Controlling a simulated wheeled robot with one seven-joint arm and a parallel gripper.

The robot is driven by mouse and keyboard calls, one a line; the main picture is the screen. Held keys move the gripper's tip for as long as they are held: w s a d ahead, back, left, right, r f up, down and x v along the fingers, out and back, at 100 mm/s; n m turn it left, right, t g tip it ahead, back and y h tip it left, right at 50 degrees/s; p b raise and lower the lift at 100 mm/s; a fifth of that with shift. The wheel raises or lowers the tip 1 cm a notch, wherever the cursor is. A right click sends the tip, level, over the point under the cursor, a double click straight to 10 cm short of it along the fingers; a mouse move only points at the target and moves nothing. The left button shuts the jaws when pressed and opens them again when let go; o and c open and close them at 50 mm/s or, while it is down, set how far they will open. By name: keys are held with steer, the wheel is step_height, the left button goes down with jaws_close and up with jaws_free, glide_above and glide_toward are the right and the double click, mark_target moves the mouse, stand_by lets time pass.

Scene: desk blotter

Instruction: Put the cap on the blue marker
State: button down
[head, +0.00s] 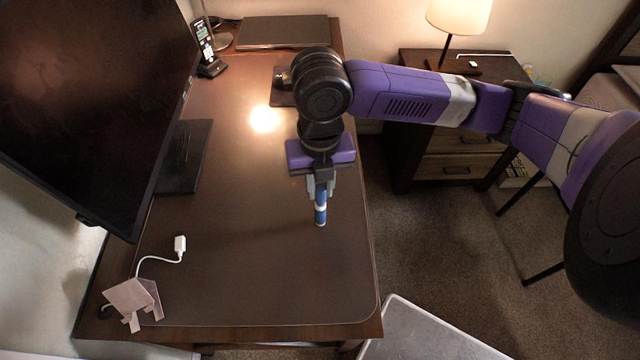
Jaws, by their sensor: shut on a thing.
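My gripper (320,190) hangs over the right part of the brown desk (260,265), pointing down. It is shut on the blue marker (320,215), which hangs about upright between the fingers. Blue shows above and below a pale band on it, and its lower end sticks out below the fingertips. I cannot tell whether the lower blue piece is the cap or part of the marker's body. I cannot tell whether its lower end touches the desk. No separate cap shows on the visible desk; my arm and wrist hide part of the surface behind.
A large monitor (95,90) on a black stand (185,155) fills the left. A white cable plug (180,243) and a pinkish folded piece (135,300) lie front left. A phone (208,50) and a closed laptop (283,31) are at the back. The front middle is clear.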

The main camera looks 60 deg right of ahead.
mark_target(320, 186)
steer(key=shift+f+b, duration=0.4)
steer(key=shift+f, duration=0.15)
steer(key=c, duration=1.2)
jaws_free()
steer(key=shift+r, duration=3.95)
